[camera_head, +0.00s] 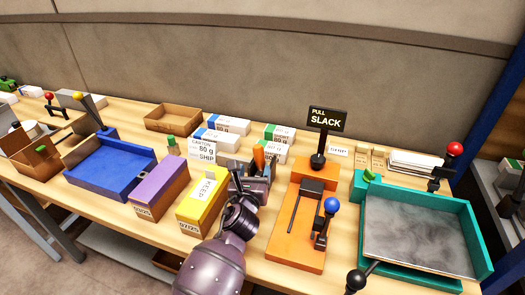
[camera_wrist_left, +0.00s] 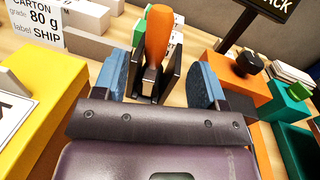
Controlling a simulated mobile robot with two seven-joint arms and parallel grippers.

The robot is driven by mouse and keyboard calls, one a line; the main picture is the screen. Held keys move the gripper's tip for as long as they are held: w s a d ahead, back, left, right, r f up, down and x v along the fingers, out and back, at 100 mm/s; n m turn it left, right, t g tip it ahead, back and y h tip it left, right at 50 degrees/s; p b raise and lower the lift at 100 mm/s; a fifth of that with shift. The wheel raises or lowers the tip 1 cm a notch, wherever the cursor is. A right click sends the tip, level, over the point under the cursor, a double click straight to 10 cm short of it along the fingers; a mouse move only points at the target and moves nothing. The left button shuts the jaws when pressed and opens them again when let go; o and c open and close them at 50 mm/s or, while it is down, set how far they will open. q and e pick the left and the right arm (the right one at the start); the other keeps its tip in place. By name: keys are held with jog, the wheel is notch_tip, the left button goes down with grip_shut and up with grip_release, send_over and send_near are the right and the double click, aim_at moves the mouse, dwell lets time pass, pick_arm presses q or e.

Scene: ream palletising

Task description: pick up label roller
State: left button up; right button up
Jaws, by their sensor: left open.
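The label roller shows as an upright orange handle (camera_head: 259,158) with dark metal parts below it, standing on the table behind the yellow box. In the left wrist view its orange handle (camera_wrist_left: 157,35) rises between dark side plates. My left gripper (camera_head: 251,180) is open, just in front of the roller. In the left wrist view its blue-padded fingers (camera_wrist_left: 160,72) stand on either side of the handle's lower end, with a gap to each. The roller's lower part is partly hidden by my gripper. My right gripper is not in view.
A yellow box (camera_head: 203,203) and a purple box (camera_head: 160,187) stand left of my gripper. An orange base (camera_head: 290,245) with levers and a PULL SLACK sign (camera_head: 326,119) stands to the right. Wrapped reams (camera_head: 279,134) and a CARTON card (camera_head: 201,149) are behind. A teal tray (camera_head: 478,240) is far right.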

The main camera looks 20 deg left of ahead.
aim_at(258, 156)
pick_arm(q)
jog(key=shift+w+r, duration=0.2)
jog(key=shift+w, duration=0.4)
jog(key=w, duration=0.3)
jog(key=shift+a+f, duration=0.1)
jog(key=shift+a, duration=0.1)
jog(key=shift+w+a, duration=0.1)
jog(key=shift+w, duration=0.5)
jog(key=w, duration=0.2)
jog(key=w+b, duration=0.1)
jog(key=w, duration=0.1)
jog(key=shift+a, duration=0.35)
jog(key=shift+w+r, duration=0.2)
jog(key=shift+w, duration=0.15)
jog(key=shift+a, duration=0.1)
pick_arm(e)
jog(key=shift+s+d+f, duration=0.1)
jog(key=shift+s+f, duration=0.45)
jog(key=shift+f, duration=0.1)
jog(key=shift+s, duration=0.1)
